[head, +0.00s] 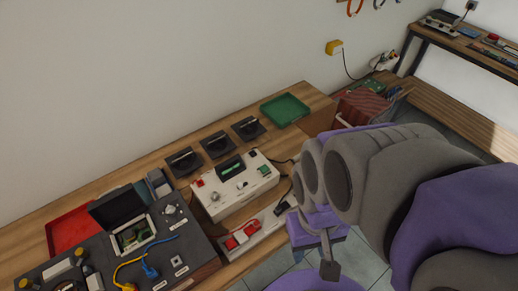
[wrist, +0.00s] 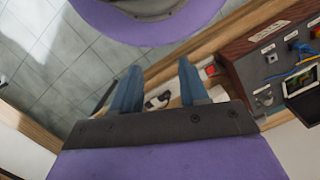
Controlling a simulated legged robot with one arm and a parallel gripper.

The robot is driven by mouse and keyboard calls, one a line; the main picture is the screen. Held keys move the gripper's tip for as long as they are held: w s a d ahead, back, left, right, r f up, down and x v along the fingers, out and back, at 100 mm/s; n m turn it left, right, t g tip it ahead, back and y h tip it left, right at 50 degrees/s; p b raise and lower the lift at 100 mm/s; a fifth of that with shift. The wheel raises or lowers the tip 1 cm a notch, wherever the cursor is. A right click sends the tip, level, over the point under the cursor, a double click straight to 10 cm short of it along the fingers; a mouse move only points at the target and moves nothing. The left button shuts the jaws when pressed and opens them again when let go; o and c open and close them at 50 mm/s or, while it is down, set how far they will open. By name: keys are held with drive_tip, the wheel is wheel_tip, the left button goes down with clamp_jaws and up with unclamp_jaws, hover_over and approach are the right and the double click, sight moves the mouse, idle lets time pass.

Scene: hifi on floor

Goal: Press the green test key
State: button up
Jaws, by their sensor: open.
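A white test box (head: 234,187) sits on the wooden bench, with a lit green display, a red button at its left and knobs. A small green spot (head: 264,169) near its right end may be the green key; it is too small to tell. My gripper (wrist: 158,78) is open and empty in the wrist view, its two blue-grey fingers apart. In the head view my gripper (head: 328,262) hangs at the bench's front side, right of the test box and apart from it. The green key cannot be made out in the wrist view.
A dark panel box (head: 150,240) with yellow and blue cables stands left of the test box. A white strip (head: 248,238) with red parts lies in front. Black holders, a green tray (head: 285,110) and a red tray (head: 70,230) are on the bench.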

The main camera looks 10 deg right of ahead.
clamp_jaws()
idle(1.4)
